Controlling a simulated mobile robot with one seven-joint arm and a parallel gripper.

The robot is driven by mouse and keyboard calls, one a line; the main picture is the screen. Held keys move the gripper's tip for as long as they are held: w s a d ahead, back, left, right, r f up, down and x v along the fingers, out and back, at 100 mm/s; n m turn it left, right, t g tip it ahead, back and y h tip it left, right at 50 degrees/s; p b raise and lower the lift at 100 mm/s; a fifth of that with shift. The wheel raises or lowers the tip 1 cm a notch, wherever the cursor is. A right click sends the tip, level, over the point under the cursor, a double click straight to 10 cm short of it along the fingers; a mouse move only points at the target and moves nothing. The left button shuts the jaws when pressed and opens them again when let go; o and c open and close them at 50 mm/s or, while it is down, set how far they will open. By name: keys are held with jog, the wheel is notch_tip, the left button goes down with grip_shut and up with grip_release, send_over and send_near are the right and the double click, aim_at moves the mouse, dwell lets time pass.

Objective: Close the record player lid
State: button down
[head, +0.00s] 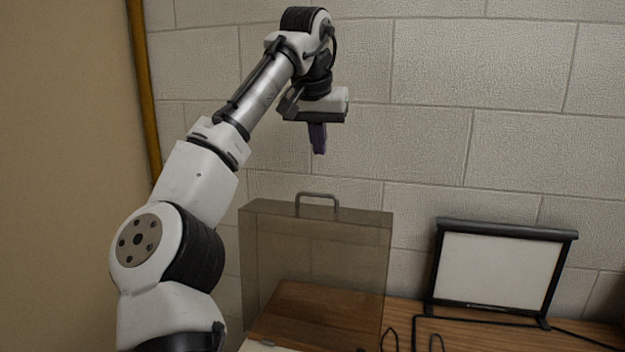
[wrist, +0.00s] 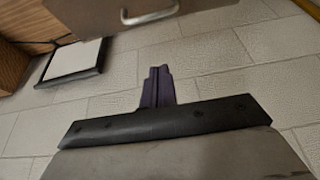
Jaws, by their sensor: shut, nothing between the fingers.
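The record player lid (head: 300,243) is a see-through brown cover with a grey handle (head: 317,196) on its upper edge. It stands raised, close to upright, in the head view. The player's body is mostly out of view at the bottom edge. In the wrist view, part of the lid with its handle (wrist: 150,13) shows at the top. My gripper (head: 319,150) is shut and empty. It points down and hangs in the air above the lid's handle, apart from it. Its dark purple fingers also show in the wrist view (wrist: 158,72).
A framed white screen (head: 497,271) stands on the wooden tabletop (head: 460,332) to the right of the lid. Dark cables lie on the tabletop in front of it. A pale block wall (head: 430,90) stands behind everything. The air around my gripper is clear.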

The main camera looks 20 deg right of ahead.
jog(key=p, duration=0.2)
send_over(317, 208)
jog(key=w+d, duration=0.2)
jog(key=w, duration=0.1)
notch_tip(317, 208, down, 7)
jog(key=shift+s+a+f, duration=0.4)
jog(key=shift+s+a, duration=0.15)
jog(key=shift+s, duration=0.2)
jog(key=shift+s+a+f, duration=0.1)
jog(key=shift+s+a, duration=0.3)
jog(key=shift+s, duration=0.3)
